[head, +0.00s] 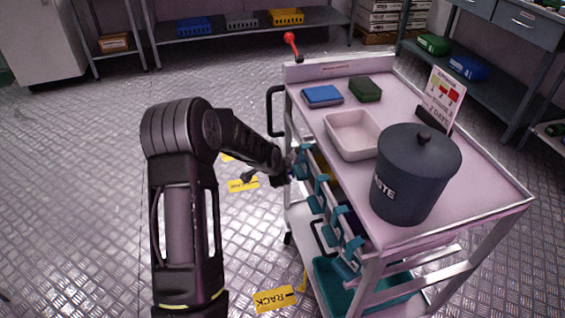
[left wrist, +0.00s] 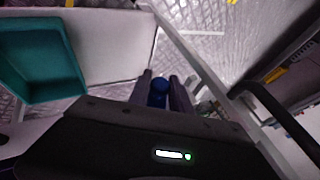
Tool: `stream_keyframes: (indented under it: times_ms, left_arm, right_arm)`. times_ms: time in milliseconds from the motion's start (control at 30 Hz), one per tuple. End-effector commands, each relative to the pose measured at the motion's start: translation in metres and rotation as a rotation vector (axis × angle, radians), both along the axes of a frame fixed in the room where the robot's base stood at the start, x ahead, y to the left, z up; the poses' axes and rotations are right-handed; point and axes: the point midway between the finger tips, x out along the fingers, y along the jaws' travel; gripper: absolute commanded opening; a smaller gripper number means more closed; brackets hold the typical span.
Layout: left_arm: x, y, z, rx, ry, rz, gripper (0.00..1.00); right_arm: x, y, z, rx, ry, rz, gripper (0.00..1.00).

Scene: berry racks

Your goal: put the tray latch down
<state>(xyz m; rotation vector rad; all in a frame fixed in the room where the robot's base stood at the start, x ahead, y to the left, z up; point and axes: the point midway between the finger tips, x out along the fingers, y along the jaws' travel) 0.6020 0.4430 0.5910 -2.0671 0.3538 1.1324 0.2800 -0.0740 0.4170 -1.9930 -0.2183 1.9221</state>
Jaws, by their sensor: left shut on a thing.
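My left gripper (head: 289,172) is at the left side of the cart, by the far end of a row of teal clips. In the left wrist view its two fingers (left wrist: 160,88) are shut on a dark blue rounded piece (left wrist: 158,93). I cannot tell whether this piece is the tray latch; the fingers hide much of it. The teal clips (head: 318,184) stand along the fronts of small trays under the cart top. A lever with a red knob (head: 290,38) stands up at the cart's back left corner, apart from the gripper. My right gripper is not in view.
The cart top (head: 480,185) carries a dark lidded bin (head: 415,180), a white tray (head: 332,130), and blue (head: 322,96) and green (head: 366,89) pieces. A black handle (head: 271,110) juts out left. A teal tub (head: 335,290) sits on the lower shelf.

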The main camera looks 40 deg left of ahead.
Motion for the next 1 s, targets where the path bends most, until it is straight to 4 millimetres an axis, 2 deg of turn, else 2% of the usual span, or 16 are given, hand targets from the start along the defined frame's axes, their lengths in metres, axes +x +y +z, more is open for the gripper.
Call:
stream_keyframes:
  times_ms: [500, 1000]
  left_arm:
    - [-0.031, -0.039, -0.013, -0.328, 0.260, 0.001, 0.00]
    - [-0.039, -0.049, -0.016, -0.401, 0.320, -0.002, 0.00]
  right_arm:
    - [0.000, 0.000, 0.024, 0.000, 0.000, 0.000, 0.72]
    - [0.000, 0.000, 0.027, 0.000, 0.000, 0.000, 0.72]
